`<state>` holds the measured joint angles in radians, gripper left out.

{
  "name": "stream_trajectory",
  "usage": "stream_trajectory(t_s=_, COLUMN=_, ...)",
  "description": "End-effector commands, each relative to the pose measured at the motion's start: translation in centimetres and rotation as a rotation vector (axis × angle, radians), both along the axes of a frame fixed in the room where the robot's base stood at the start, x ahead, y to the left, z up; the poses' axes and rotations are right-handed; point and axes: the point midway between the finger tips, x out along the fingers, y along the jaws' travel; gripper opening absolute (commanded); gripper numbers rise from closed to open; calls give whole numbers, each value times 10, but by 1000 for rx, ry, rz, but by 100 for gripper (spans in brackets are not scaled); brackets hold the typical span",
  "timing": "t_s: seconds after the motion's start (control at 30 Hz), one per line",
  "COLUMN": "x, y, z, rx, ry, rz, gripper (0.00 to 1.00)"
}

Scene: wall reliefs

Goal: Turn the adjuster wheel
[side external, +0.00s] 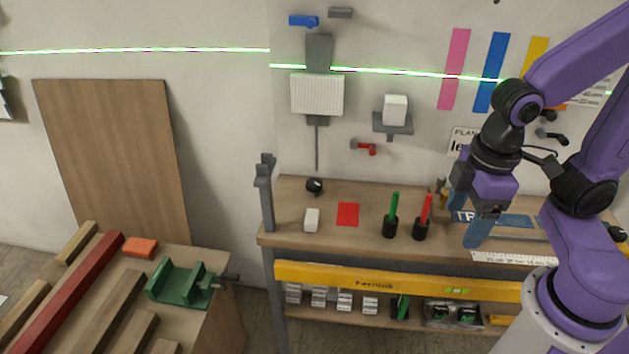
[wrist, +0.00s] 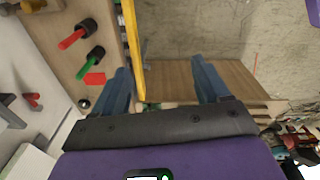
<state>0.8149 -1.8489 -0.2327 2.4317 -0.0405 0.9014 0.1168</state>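I cannot pick out the adjuster wheel with certainty. A small round black knob-like object (side external: 314,185) sits at the back left of the workbench; it also shows in the wrist view (wrist: 84,104), left of my fingers. My gripper (side external: 470,214) is in front of the right part of the bench, well to the right of that black object. In the wrist view my gripper (wrist: 163,80) has its two blue fingers wide apart with nothing between them. The fingers touch nothing that I can see.
The workbench (side external: 375,230) bears a white block (side external: 311,219), a red square (side external: 348,214) and upright green (side external: 391,225) and red (side external: 422,229) markers. A yellow level (side external: 400,286) spans its front. A white ribbed panel (side external: 317,95) and a red lever (side external: 364,147) are on the wall.

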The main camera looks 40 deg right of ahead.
Motion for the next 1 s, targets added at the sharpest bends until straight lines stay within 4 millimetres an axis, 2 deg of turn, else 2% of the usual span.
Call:
stream_trajectory(t_s=0.2, x=73, y=30, z=3, rx=-3, ry=-61, rz=-301, gripper=75)
stream_trajectory(t_s=0.5, x=176, y=55, z=-1, rx=7, ry=-154, rz=-713, gripper=75)
stream_trajectory(t_s=0.73, x=250, y=59, z=-10, rx=25, ry=-229, rz=-1021, gripper=75)
stream_trajectory(t_s=1.0, x=327, y=46, z=-27, rx=56, ry=-319, rz=-1366, gripper=75)
